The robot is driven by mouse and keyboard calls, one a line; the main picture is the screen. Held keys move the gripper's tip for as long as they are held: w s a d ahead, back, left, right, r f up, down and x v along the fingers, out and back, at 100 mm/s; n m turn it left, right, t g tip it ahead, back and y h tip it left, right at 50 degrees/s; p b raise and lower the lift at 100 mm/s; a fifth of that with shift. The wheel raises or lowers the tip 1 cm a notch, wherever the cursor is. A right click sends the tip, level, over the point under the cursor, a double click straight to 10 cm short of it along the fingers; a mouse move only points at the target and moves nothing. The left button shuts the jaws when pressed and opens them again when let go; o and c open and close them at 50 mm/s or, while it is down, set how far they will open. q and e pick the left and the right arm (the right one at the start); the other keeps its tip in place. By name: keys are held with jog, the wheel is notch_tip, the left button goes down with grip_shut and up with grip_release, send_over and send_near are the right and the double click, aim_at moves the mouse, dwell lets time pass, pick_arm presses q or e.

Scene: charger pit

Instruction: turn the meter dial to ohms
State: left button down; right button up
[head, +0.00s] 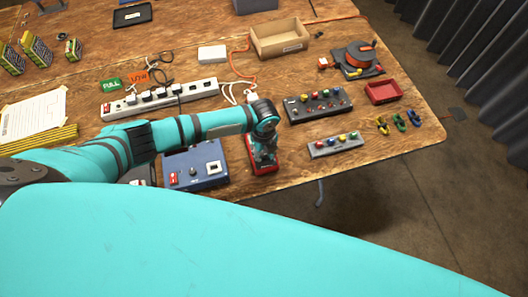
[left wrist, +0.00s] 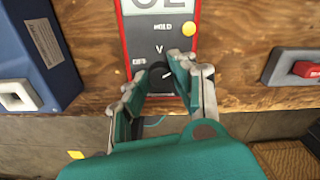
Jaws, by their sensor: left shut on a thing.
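The meter is red-edged with a grey face and lies near the table's front edge in the head view (head: 262,168). In the left wrist view the meter (left wrist: 144,36) shows part of its display, a yellow HOLD button, and the labels V and OFF. Its black dial (left wrist: 159,74) has a white pointer mark slanting toward the upper right. My left gripper (left wrist: 161,85) is shut on the dial, one finger on each side. In the head view my left gripper (head: 264,152) covers much of the meter. The ohms label is hidden or out of view. My right gripper is not in view.
A blue box (head: 197,168) stands just left of the meter. A black panel with coloured knobs (head: 318,105) and a grey button strip (head: 336,146) lie to the right. A white power strip (head: 160,98) with plugs and cables lies behind my left arm.

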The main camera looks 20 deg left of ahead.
aim_at(264, 155)
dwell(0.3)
pick_arm(q)
jog(key=c, duration=1.1)
grip_release()
notch_tip(264, 155, up, 12)
jog(key=shift+r, duration=0.1)
